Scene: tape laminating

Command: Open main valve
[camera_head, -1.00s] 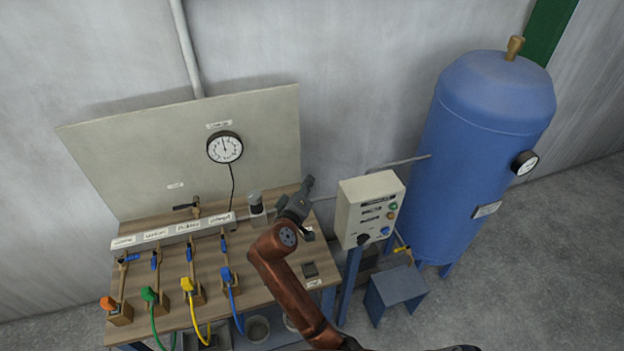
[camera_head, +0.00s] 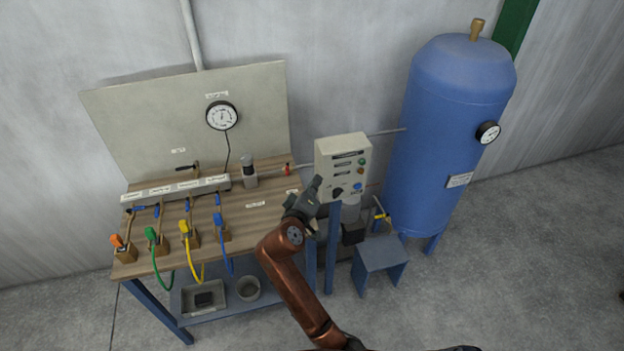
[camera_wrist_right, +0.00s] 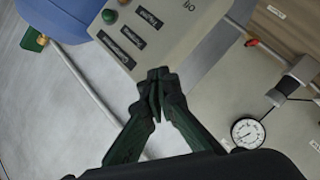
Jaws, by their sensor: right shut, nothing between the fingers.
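No valve carries a label I can read as main. A small valve with a red handle (camera_head: 286,170) sits on the pipe at the bench's back right corner; its red handle also shows in the right wrist view (camera_wrist_right: 252,42). A black-handled valve (camera_head: 187,167) stands at the back of the bench. A yellow-handled valve (camera_head: 381,217) is low beside the blue tank (camera_head: 452,130). My right gripper (camera_head: 318,183) is shut and empty, in front of the control box's lower left. In the right wrist view its fingertips (camera_wrist_right: 158,76) meet. My left gripper is out of view.
The control box (camera_head: 342,165) with coloured buttons stands on a post right of the wooden bench (camera_head: 262,222). Several hoses with coloured connectors hang from the bench's front. A gauge (camera_head: 221,115) is on the back panel. A blue stool (camera_head: 380,260) stands near the tank.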

